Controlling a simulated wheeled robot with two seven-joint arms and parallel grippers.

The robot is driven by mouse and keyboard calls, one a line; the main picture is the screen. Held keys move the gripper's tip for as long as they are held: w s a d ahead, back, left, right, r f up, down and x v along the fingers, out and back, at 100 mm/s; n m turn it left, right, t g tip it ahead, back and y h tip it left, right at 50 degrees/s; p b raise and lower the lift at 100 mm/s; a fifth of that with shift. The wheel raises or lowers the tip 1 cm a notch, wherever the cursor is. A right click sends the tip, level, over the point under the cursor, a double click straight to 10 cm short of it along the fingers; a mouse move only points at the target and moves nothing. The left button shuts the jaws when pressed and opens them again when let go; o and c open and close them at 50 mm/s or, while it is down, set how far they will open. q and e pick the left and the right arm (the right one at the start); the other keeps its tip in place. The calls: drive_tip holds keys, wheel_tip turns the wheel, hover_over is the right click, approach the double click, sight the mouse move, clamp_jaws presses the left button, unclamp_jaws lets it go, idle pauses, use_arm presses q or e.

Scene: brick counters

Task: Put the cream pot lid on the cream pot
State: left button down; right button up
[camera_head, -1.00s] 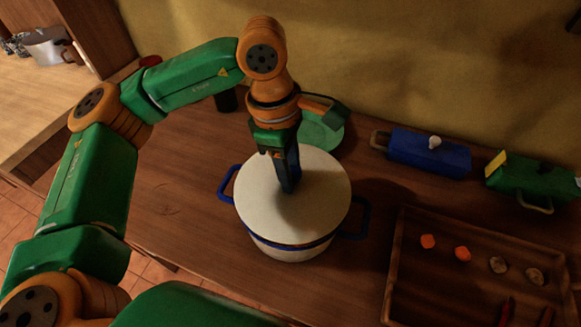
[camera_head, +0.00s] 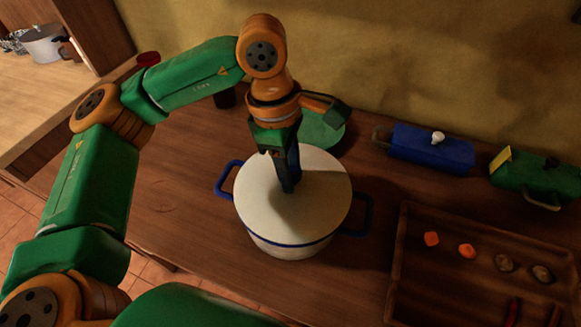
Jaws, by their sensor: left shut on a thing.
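The cream pot (camera_head: 288,250) stands on the brown wooden counter, with blue handles on its left and right and a blue line near its rim. The cream lid (camera_head: 318,205) lies over the pot's mouth and looks level; whether it is fully seated I cannot tell. My left gripper (camera_head: 288,185) points down at the lid's middle and is shut there; its fingers hide the knob it holds. My right gripper is not in view.
A wooden tray (camera_head: 398,262) with orange pieces, several small items and red peppers lies at the right. Counter left of the pot is clear.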

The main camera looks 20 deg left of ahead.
use_arm(q)
drive_tip(key=shift+f+b, duration=0.25)
drive_tip(key=shift+b, duration=0.15)
idle(0.7)
drive_tip(key=shift+f, duration=0.1)
drive_tip(key=shift+f+b, duration=0.15)
drive_tip(key=shift+b, duration=0.3)
idle(0.4)
unclamp_jaws()
idle(0.4)
wheel_tip(320, 180, up, 7)
drive_tip(key=p, duration=0.5)
drive_tip(key=shift+p, duration=0.3)
